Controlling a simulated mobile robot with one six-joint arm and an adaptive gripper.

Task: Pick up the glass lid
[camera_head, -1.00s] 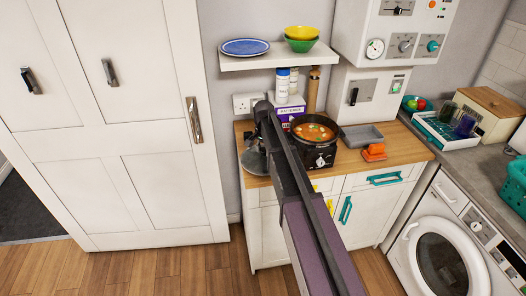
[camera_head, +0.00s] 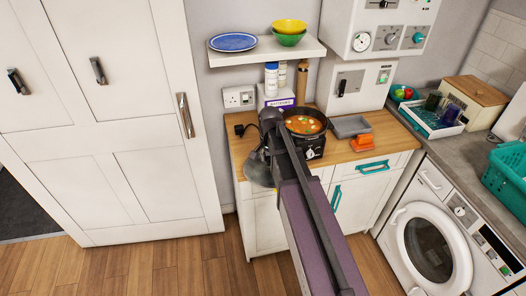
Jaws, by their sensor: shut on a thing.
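The glass lid (camera_head: 257,170) is a grey, see-through disc at the left front of the wooden counter (camera_head: 378,154). It looks tilted and overlaps the counter's front left edge. My gripper (camera_head: 264,150) is at the lid's upper right side and is shut on it. My own arm hides most of the fingers and part of the lid, so the exact grip does not show. The pot (camera_head: 303,122) of orange stew stands uncovered on a black cooker (camera_head: 312,148), right of the lid.
A black plug and cord (camera_head: 240,130) lie behind the lid near the wall socket. A grey tray (camera_head: 351,126) and an orange object (camera_head: 362,143) lie right of the pot. A shelf (camera_head: 266,52) with plates and bowls hangs above. Wooden floor (camera_head: 190,268) is free in front.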

